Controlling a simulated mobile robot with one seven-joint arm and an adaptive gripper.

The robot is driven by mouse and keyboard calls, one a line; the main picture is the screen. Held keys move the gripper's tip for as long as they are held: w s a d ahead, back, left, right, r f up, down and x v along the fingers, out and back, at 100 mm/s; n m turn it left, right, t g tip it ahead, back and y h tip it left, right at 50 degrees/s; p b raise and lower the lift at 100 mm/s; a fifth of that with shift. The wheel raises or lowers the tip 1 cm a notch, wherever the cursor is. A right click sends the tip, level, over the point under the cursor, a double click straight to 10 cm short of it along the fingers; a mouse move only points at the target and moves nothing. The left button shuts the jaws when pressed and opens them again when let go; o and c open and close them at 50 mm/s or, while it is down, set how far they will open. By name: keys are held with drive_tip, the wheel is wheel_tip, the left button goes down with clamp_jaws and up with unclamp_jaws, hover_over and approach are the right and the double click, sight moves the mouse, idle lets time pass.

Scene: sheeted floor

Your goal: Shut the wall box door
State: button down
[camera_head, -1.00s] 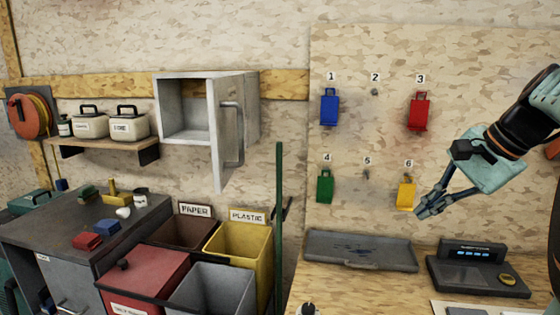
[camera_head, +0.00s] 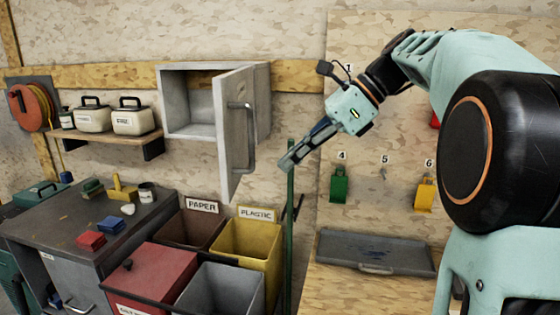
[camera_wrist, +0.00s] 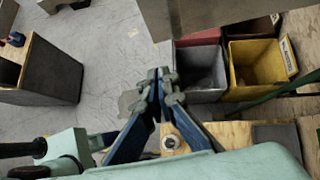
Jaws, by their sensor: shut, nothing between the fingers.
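The grey wall box (camera_head: 190,118) hangs on the wall left of centre in the head view, with its dark inside showing. Its door (camera_head: 232,130) stands open, hinged at the box's right side and swung out toward me, with a bar handle (camera_head: 246,135) on its right-hand face. My gripper (camera_head: 286,164) is shut and empty, to the right of the door and apart from it in the picture, near the handle's lower end. In the wrist view my gripper (camera_wrist: 158,80) has its fingertips together, and a grey-brown panel (camera_wrist: 215,15), probably the door, crosses the top.
Below the box stand a brown paper bin (camera_head: 190,228), a yellow plastic bin (camera_head: 250,240), a red bin (camera_head: 152,275) and a grey bin (camera_head: 222,290). A green post (camera_head: 290,230) rises below my gripper. A shelf (camera_head: 110,139) with containers is left of the box.

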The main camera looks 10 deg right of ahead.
sight(230, 194)
drive_tip(key=shift+w+a+f+b, duration=0.1)
drive_tip(key=shift+w+a+f, duration=0.2)
drive_tip(key=shift+a+f, duration=0.95)
drive_tip(key=shift+w+a+f+b, duration=0.1)
drive_tip(key=shift+w+a+f, duration=0.3)
drive_tip(key=shift+a, duration=1.4)
drive_tip(key=shift+w+a+f+b, duration=0.15)
drive_tip(key=shift+a+f, duration=0.85)
drive_tip(key=shift+a, duration=0.55)
drive_tip(key=shift+a, duration=0.1)
